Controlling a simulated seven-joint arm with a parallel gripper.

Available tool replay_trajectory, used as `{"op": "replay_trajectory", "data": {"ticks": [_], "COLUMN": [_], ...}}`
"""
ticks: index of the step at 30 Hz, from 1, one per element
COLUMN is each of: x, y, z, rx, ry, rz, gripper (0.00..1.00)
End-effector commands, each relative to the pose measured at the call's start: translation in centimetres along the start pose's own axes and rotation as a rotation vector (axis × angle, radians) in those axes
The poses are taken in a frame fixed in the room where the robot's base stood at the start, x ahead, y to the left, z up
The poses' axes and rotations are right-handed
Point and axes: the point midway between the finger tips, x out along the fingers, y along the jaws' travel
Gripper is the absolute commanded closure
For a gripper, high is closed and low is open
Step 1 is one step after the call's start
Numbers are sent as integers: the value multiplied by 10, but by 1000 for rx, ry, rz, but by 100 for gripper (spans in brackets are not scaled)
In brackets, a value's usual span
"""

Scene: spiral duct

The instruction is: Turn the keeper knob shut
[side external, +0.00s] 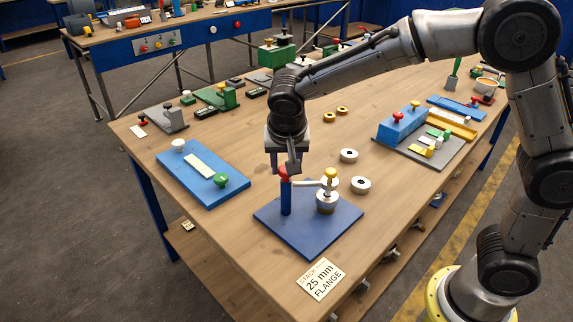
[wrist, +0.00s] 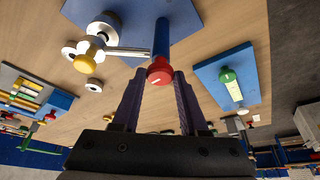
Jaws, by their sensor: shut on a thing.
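The red keeper knob (side external: 283,173) tops a blue post on a blue base plate (side external: 270,222). My gripper (side external: 289,166) points down at it from above, its fingers on either side of the knob and shut on it. In the wrist view the red knob (wrist: 158,73) shows between the two fingertips (wrist: 160,78). A pale bar (side external: 308,183) reaches from the post toward a stack of rings with a yellow knob (side external: 330,174) on top. The bar also shows in the wrist view (wrist: 125,51). Whether its end touches the stack is unclear.
Loose white rings (side external: 349,155) lie behind and right of the plate. A blue board with a green knob (side external: 221,180) lies to the left. A blue block on a grey plate (side external: 440,153) stands right. A flange label (side external: 321,280) lies in front.

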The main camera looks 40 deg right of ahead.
Motion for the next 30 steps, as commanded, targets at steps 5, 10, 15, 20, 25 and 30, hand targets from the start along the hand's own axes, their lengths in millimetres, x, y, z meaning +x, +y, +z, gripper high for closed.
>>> {"op": "replay_trajectory", "data": {"ticks": [5, 10, 15, 20, 25, 30], "x": [-1, -1, -1, -1, 0, 0], "y": [-1, -1, -1, -1, -1, 0], "z": [0, 0, 0, 1, 0, 0], "rx": [37, 48, 47, 47, 46, 45], "ry": [-1, -2, -2, -2, -2, -1], "rz": [13, 18, 18, 17, 18, 18], "gripper": [100, 100, 100, 52, 28, 28]}}
